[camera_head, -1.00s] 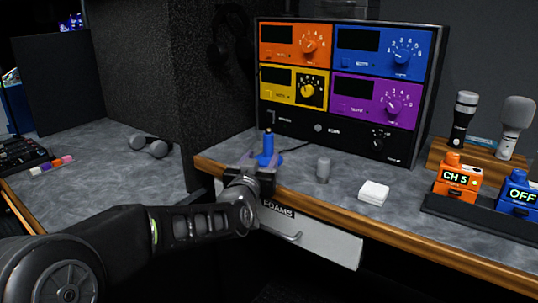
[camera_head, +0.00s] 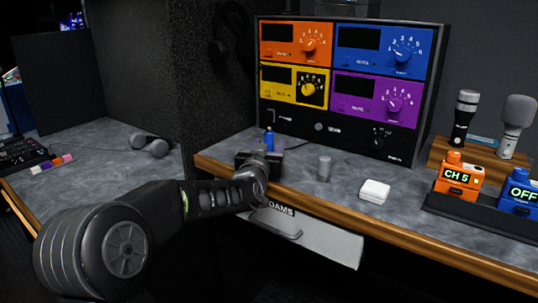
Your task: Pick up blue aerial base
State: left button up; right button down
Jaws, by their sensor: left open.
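The blue aerial base (camera_head: 269,139) stands upright on the grey counter near its left end, in front of the coloured rack. Only its upper part shows; my left gripper hides the lower part. My left gripper (camera_head: 262,158) reaches in from the lower left, over the counter's front edge, and is right at the base. Its jaws are open, but the fingertips are largely hidden behind the wrist, so I cannot tell whether they touch the base. My right gripper is not in view.
A grey cylinder (camera_head: 324,168) and a white square block (camera_head: 374,191) stand right of the gripper. The rack (camera_head: 345,90) rises behind. Orange (camera_head: 458,178) and blue (camera_head: 519,193) packs sit in a dark tray at right, before two microphones. A drawer (camera_head: 310,238) is below the counter.

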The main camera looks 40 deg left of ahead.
pick_arm(q)
jog(key=shift+c, duration=0.5)
grip_shut()
dwell(0.4)
jog(key=shift+r, duration=0.15)
dwell(0.8)
